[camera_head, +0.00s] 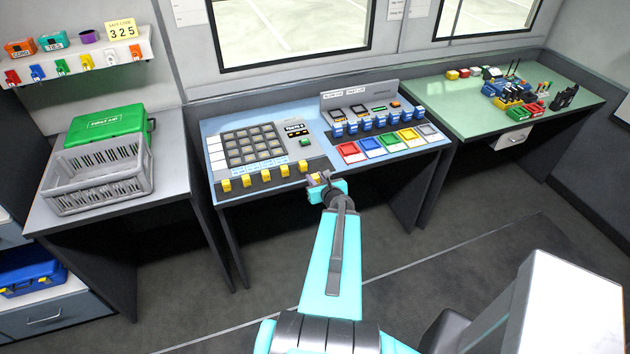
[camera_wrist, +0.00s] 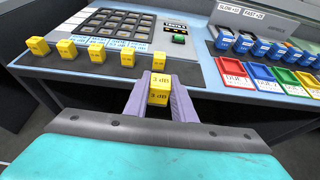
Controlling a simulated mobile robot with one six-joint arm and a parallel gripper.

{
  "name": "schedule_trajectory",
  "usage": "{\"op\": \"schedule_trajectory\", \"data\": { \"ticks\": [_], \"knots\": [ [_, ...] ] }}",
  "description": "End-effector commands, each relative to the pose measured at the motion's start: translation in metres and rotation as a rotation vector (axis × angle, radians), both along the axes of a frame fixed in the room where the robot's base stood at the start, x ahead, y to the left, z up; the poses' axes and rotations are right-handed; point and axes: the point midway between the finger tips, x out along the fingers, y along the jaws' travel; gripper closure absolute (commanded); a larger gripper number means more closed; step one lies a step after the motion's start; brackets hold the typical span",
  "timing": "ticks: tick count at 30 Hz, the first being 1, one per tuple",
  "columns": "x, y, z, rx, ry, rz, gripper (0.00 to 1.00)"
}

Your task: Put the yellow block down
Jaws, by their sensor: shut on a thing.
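My gripper (camera_head: 325,187) is shut on a yellow block (camera_head: 316,177) near the front edge of the blue desk (camera_head: 380,165). The row of several similar yellow blocks (camera_head: 246,180) runs along the dark strip at the desk's front left. Whether the held block touches the desk is not clear.
A keypad panel (camera_head: 255,144) stands behind the yellow row. Right of my gripper are red, blue, green, yellow and grey trays (camera_head: 410,137) and a row of blue blocks (camera_head: 366,124). A grey crate (camera_head: 98,182) is on the left table. A green desk (camera_head: 455,97) stands right.

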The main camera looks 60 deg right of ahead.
Motion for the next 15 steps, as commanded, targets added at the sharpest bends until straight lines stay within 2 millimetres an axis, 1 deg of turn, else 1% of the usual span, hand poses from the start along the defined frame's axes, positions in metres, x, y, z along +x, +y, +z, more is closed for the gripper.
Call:
{"op": "schedule_trajectory", "data": {
  "ticks": [5, 8, 11, 15],
  "knots": [
    [0.032, 0.019, 0.007, -0.002, -0.001, 0.082, 0.99],
    [0.06, 0.038, 0.013, -0.002, -0.002, 0.157, 0.99],
    [0.091, 0.063, 0.021, -0.003, -0.001, 0.249, 0.99],
    [0.133, 0.105, 0.033, -0.003, 0.0, 0.385, 0.99]
  ]
}}
